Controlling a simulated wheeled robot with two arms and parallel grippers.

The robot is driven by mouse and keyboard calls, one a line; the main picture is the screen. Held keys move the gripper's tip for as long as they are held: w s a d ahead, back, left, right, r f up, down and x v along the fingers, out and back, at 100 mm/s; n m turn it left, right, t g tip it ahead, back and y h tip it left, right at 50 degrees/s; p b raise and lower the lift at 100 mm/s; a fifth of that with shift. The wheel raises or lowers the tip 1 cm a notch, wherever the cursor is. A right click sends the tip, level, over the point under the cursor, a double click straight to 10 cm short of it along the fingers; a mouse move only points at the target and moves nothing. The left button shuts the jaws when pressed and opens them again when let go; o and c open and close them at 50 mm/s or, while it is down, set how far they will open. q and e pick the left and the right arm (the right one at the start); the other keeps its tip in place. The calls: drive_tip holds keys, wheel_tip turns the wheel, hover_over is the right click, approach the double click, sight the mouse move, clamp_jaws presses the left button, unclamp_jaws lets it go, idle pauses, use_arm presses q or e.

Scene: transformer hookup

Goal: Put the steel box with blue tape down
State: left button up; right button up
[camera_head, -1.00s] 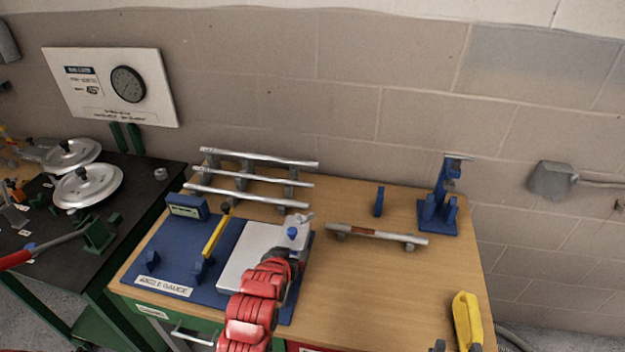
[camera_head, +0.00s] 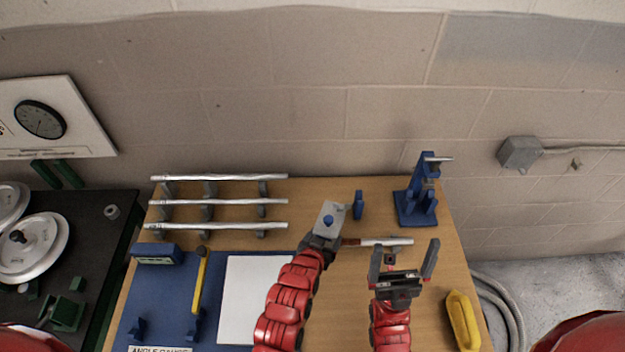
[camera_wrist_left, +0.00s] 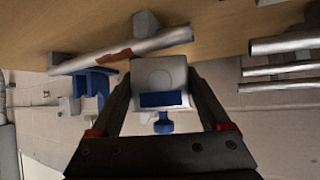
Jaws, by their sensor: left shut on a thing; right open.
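The small steel box (camera_head: 327,211) is held by my left gripper (camera_head: 325,236) over the back middle of the wooden table. In the left wrist view the box (camera_wrist_left: 158,72) sits between the two fingers (camera_wrist_left: 160,88), with a blue tape strip across it and a blue knob below. The head view also shows blue on top. The box's underside is hidden, so its height above the table cannot be told. My right gripper (camera_head: 404,262) is open and empty over the table's right part, near the bar.
A small blue upright (camera_head: 359,204) is close right of the box. A blue stand (camera_head: 416,200), yellow object (camera_head: 462,320), white plate (camera_head: 252,300) and rack of bars (camera_head: 215,202) are around.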

use_arm(q)
drive_tip(key=shift+w+d, duration=0.15)
drive_tip(key=shift+d, duration=0.1)
drive_tip(key=b, duration=0.6)
hover_over(308, 209)
drive_tip(key=shift+a+f, duration=0.1)
drive_tip(key=shift+f, duration=2.3)
drive_tip(key=shift+f, duration=0.2)
drive_tip(key=o, duration=1.3)
drive_tip(key=shift+r, duration=0.1)
